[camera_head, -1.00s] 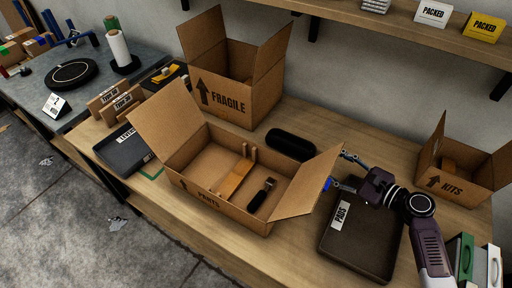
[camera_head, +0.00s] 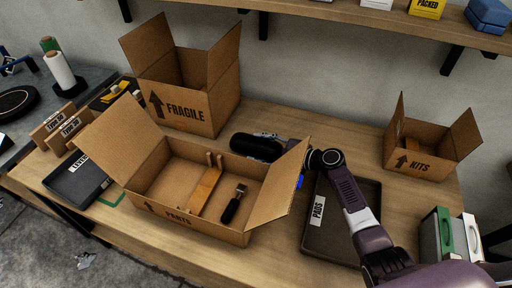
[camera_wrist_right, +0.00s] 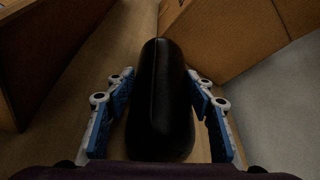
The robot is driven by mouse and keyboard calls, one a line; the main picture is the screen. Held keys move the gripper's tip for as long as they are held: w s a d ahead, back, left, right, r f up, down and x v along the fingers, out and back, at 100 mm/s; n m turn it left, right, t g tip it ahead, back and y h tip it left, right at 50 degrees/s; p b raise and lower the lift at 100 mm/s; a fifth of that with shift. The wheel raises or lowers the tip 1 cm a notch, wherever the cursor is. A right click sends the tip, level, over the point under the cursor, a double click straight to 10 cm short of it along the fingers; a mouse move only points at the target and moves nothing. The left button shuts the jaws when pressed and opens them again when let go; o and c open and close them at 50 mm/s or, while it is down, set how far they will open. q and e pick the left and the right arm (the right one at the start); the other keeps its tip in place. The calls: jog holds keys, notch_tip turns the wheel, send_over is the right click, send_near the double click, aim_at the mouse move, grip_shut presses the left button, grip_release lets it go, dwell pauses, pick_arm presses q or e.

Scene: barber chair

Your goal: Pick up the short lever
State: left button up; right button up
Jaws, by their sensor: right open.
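A short lever (camera_head: 232,207) with a black handle and metal head lies inside the open cardboard PARTS box (camera_head: 172,219). My right gripper (camera_head: 276,152) is outside that box, behind its right flap, and partly hidden by it. It is open around a black rounded pad (camera_head: 255,147) lying on the table. In the right wrist view the pad (camera_wrist_right: 160,105) lies between the two spread fingers (camera_wrist_right: 160,88), with gaps at both sides. The lever cannot be made out there. My left gripper is not in view.
A tan bracket (camera_head: 207,187) lies beside the lever in the PARTS box. The FRAGILE box (camera_head: 195,112) stands behind, the KITS box (camera_head: 422,165) at right. A dark PADS tray (camera_head: 342,240) lies under my right arm. A LEVERS tray (camera_head: 75,185) is at left.

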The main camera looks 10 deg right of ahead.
jog(key=shift+c, duration=0.2)
jog(key=shift+w, duration=0.1)
jog(key=c, duration=1)
